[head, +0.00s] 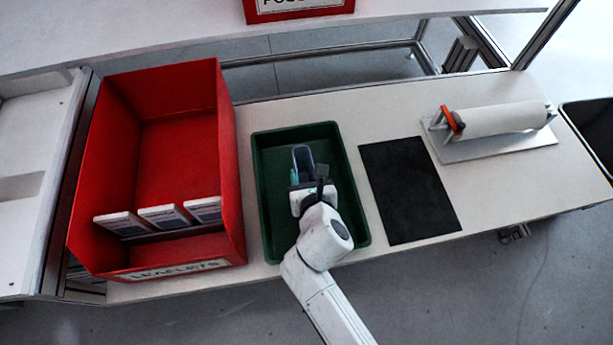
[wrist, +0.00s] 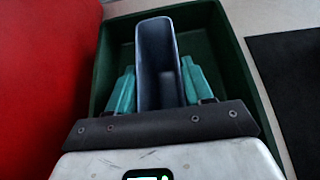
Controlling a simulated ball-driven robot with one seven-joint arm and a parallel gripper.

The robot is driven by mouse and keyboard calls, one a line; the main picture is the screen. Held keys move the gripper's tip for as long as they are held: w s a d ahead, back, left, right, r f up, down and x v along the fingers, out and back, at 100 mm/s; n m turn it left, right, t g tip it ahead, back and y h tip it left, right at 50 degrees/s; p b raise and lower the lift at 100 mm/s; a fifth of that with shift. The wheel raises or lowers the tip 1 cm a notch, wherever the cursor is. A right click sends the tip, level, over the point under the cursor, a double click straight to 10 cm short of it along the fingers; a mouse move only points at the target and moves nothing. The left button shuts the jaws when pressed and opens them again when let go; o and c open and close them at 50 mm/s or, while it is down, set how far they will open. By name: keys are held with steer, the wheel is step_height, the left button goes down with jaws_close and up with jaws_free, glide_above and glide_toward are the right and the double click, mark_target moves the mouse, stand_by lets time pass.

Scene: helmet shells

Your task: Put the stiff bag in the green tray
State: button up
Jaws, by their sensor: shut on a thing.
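The stiff bag (head: 303,157) is a blue-grey, open-topped, narrow upright sleeve. It also shows in the wrist view (wrist: 158,45), with its open mouth facing the camera. My gripper (head: 306,178) is shut on the bag, with one teal finger on each side of it in the wrist view (wrist: 158,90). The green tray (head: 352,195) lies on the table, and the bag and gripper are over its inside. The tray's rim surrounds them in the wrist view (wrist: 222,45). I cannot tell whether the bag's bottom touches the tray floor.
A tall red leaflets bin (head: 175,100) with several white-blue packs stands close left of the tray. A black mat (head: 408,190) lies to the right. A white roll on a metal holder (head: 495,120) stands further right. A dark bin (head: 592,130) is at the far right.

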steer(key=o, duration=1.3)
steer(key=p+v, duration=0.2)
steer(key=v, duration=1)
steer(key=shift+p, duration=0.35)
steer(key=shift+r, duration=0.1)
